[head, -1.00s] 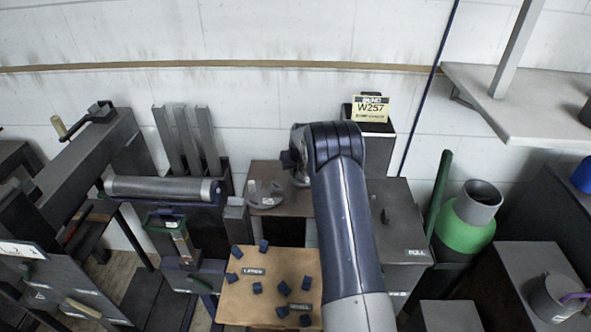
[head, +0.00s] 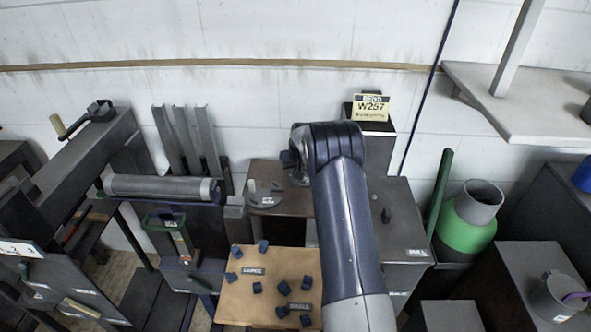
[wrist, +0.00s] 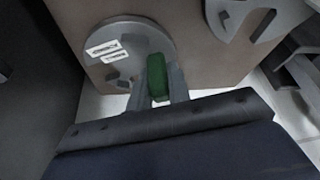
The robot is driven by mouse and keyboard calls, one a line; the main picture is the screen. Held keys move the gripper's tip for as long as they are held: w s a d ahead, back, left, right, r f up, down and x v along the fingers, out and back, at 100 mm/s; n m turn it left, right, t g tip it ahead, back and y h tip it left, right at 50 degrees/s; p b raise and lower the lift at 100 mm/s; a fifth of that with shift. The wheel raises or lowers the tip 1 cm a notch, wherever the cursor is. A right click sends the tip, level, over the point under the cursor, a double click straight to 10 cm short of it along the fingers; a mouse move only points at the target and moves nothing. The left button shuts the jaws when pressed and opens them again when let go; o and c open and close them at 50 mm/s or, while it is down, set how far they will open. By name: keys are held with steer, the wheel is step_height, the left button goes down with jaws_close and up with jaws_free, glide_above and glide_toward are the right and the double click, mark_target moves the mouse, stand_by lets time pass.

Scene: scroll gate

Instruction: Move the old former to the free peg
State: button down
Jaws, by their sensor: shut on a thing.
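In the wrist view my gripper (wrist: 158,88) is shut on a green grip (wrist: 156,72). Behind it is a round grey plate (wrist: 132,40) with two small white labels, too small to read, and cut-outs at its lower edge. It looks like a former, and the green grip seems to belong to it, but the joint is hidden. A second grey plate with a cut-out (wrist: 223,22) shows at the upper right, apart from the held one. In the head view my arm hides my gripper. A grey notched plate (head: 262,202) lies on the brown bench. I cannot pick out a free peg.
A board with several dark blue knobs (head: 240,293) stands in front of the bench. A box with a W257 sign (head: 372,108) stands behind my arm. A green cylinder (head: 462,228) is to the right, and a roller machine (head: 160,188) to the left.

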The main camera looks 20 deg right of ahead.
steer(key=shift+f, duration=0.1)
steer(key=c, duration=1.2)
jaws_free()
steer(key=shift+c, duration=0.2)
steer(key=shift+f, duration=0.15)
steer(key=b+v, duration=0.1)
steer(key=v, duration=1)
steer(key=shift+b, duration=0.3)
steer(key=shift+w, duration=0.1)
